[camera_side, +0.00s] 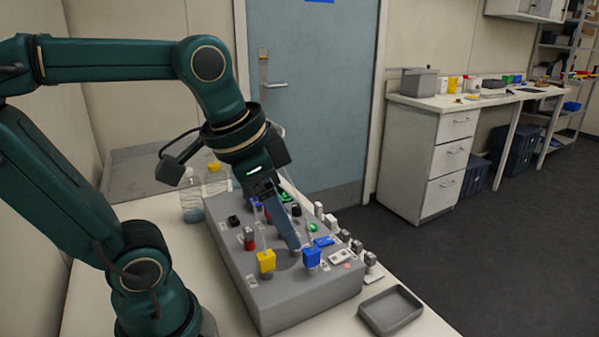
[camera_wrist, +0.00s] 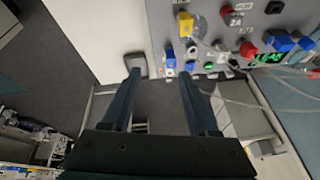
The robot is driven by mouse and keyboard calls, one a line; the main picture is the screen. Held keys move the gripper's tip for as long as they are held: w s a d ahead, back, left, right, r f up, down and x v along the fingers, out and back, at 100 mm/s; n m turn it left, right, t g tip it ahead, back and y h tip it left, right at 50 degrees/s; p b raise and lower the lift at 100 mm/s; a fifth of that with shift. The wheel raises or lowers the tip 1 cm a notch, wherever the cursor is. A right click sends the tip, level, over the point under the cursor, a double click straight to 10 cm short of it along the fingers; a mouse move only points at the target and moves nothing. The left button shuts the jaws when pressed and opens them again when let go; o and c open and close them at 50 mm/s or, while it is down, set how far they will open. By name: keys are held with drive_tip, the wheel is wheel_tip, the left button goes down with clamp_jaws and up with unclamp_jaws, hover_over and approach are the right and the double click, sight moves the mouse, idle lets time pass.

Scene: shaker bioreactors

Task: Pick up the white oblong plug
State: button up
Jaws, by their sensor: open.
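Several small white pieces sit along the right side of the grey console, and I cannot tell for sure which is the white oblong plug. One whitish upright piece (camera_side: 331,221) stands near the far right edge, and a flat white piece (camera_side: 341,257) lies near the front right. In the wrist view, small white pieces (camera_wrist: 191,50) show near the console's lower edge, beyond the fingertips. My gripper (camera_side: 294,246) points down over the console's right half. In the wrist view, my gripper (camera_wrist: 159,75) is open, with nothing between its fingers.
The console (camera_side: 300,300) carries a yellow plug (camera_side: 266,261), a blue plug (camera_side: 311,258) and a red plug (camera_side: 249,239), with thin cables rising. A grey tray (camera_side: 391,311) lies at its right front. Clear bottles (camera_side: 191,200) stand behind left.

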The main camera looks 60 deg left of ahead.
drive_tip(key=w+a+f+g, duration=0.1)
drive_tip(key=w+a, duration=0.1)
drive_tip(key=a, duration=0.2)
drive_tip(key=w+a+f+n+g, duration=0.1)
drive_tip(key=w+a+g, duration=0.1)
drive_tip(key=a, duration=0.2)
drive_tip(key=w+a+f+n+g, duration=0.1)
drive_tip(key=w+a, duration=0.1)
drive_tip(key=a, duration=0.2)
drive_tip(key=shift+a, duration=0.4)
drive_tip(key=shift+a+f, duration=0.1)
drive_tip(key=shift+f, duration=2.5)
clamp_jaws()
